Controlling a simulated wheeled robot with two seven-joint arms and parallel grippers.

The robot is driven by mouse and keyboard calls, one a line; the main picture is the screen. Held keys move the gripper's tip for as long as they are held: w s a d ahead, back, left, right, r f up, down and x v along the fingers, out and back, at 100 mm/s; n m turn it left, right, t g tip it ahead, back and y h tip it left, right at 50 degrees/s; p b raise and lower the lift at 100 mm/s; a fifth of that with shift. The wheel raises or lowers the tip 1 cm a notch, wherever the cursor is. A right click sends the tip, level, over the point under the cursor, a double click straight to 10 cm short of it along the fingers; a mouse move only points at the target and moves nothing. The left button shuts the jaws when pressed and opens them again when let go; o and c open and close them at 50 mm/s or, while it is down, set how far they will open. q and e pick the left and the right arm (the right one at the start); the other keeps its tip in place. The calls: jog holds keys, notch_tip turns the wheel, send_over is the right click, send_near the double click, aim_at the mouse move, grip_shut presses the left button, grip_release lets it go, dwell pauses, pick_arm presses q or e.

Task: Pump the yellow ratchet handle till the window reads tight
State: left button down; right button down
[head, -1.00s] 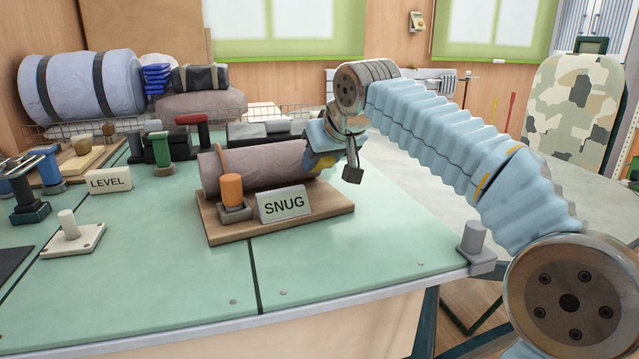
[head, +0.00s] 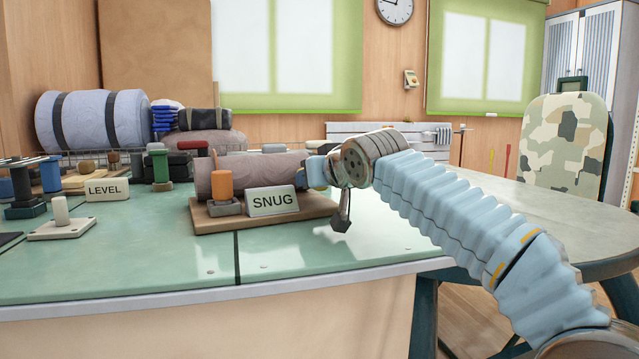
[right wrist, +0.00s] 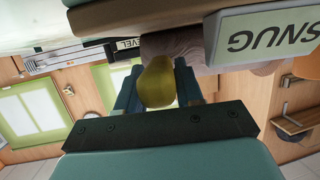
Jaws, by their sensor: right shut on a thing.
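The window plate (head: 273,201) reads SNUG and stands at the front of a brown wooden base (head: 318,207) on the green bench. The plate also shows upside down in the right wrist view (right wrist: 265,36). A greyish-brown roll (head: 248,176) lies on the base behind it. The yellow handle (right wrist: 157,82) is between the fingers of my right gripper (right wrist: 158,88), which is shut on it. In the head view my right gripper (head: 318,172) is at the roll's right end and the handle is hidden. My left gripper is not in view.
An orange-topped post (head: 222,184) stands left of the SNUG plate. A LEVEL sign (head: 103,190), a white peg plate (head: 61,220) and green (head: 160,167) and blue handled posts stand farther left. The bench front (head: 330,252) is clear. A camouflage chair (head: 566,146) is at right.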

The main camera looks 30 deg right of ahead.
jog(key=c, duration=0.8)
grip_release()
jog(key=shift+s, duration=0.1)
jog(key=d+v, duration=0.1)
jog(key=v, duration=1.2)
jog(key=shift+s+a+p, duration=0.35)
jog(key=shift+a, duration=0.15)
jog(key=shift+r, duration=0.1)
